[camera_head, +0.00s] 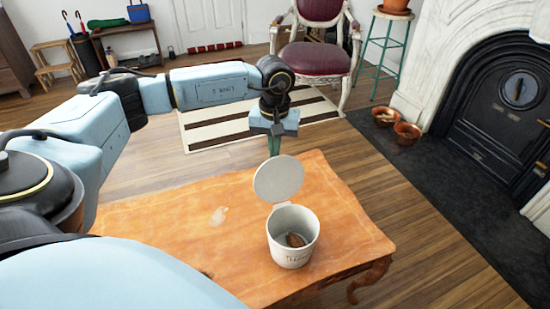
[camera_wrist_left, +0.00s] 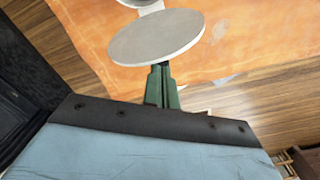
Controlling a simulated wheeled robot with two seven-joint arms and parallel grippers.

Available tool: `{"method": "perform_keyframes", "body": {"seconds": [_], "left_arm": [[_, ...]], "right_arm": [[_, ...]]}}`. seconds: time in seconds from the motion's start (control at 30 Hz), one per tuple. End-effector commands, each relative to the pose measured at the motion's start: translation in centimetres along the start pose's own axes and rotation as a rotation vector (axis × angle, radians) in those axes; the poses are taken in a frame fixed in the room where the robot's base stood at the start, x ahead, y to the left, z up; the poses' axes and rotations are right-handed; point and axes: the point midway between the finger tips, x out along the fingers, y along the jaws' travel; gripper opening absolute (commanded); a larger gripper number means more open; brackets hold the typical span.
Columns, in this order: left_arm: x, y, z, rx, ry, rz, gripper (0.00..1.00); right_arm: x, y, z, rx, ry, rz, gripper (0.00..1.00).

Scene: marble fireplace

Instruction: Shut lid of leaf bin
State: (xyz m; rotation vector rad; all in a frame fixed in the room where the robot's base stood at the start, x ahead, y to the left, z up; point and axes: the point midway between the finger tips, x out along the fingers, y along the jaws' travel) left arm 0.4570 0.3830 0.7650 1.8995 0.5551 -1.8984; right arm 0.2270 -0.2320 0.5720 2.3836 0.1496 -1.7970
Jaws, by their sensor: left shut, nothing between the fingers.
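The leaf bin (camera_head: 291,246) is a small whitish pail on the wooden table, with some brown leaf-like stuff (camera_head: 295,240) inside. Its round pale lid (camera_head: 279,179) stands open, upright at the far rim. My left gripper (camera_head: 275,150) points down just behind the lid, its green fingers shut and empty. In the left wrist view the lid (camera_wrist_left: 157,38) lies just beyond the fingertips (camera_wrist_left: 160,68), which overlap its edge. I cannot tell whether they touch it. The bin itself is mostly out of that view. My right gripper is not in view.
The orange-brown table (camera_head: 160,235) is clear apart from the bin and a pale patch (camera_head: 218,216). A red chair (camera_head: 316,58) and a striped rug (camera_head: 215,128) are behind. The black fireplace (camera_head: 500,105) and terracotta pots (camera_head: 407,133) are at right.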

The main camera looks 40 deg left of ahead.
Motion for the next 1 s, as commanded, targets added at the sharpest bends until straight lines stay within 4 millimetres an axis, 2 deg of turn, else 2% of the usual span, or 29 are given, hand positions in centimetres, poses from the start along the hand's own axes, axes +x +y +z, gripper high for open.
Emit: {"method": "perform_keyframes", "body": {"seconds": [1.0], "left_arm": [[0.5, 3.2, 5.8, 0.006, -0.012, -0.001, 0.00]], "right_arm": [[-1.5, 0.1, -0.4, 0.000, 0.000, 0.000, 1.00]]}}
